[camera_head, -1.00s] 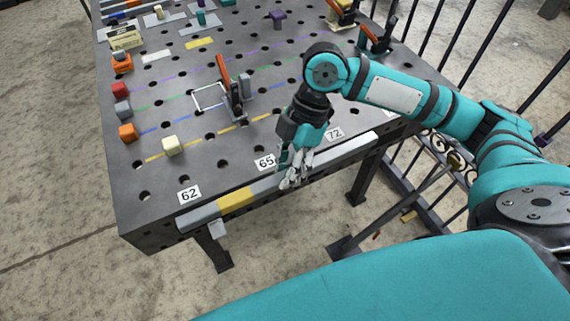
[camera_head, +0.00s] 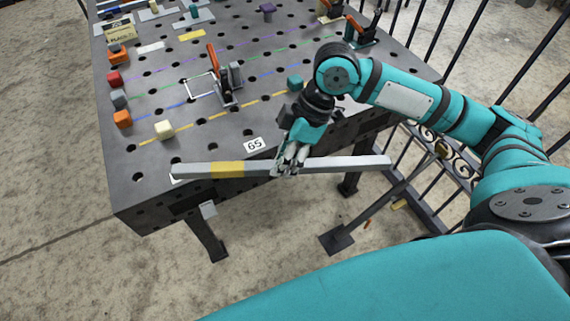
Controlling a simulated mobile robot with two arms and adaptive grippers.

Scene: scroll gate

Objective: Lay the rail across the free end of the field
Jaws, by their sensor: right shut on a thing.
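The rail (camera_head: 345,163) is a long light-grey bar with a yellow band left of its middle. My right gripper (camera_head: 287,167) is shut on it near its middle. The rail is held off the table, running left to right in front of the near edge, its left end over the table's front corner area. The field is the dark perforated table top (camera_head: 200,140) with coloured lines and rows of holes. The rail covers most of one white number label at the near edge; the 65 label (camera_head: 254,145) shows. My left gripper is not in view.
A cream cube (camera_head: 165,130), an orange cube (camera_head: 123,118), a grey cube (camera_head: 119,98) and a red cube (camera_head: 114,78) line the left side. A clamp with an orange handle (camera_head: 212,60) stands mid-table. A teal cube (camera_head: 295,83) sits near my arm. Railings (camera_head: 500,60) stand at right.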

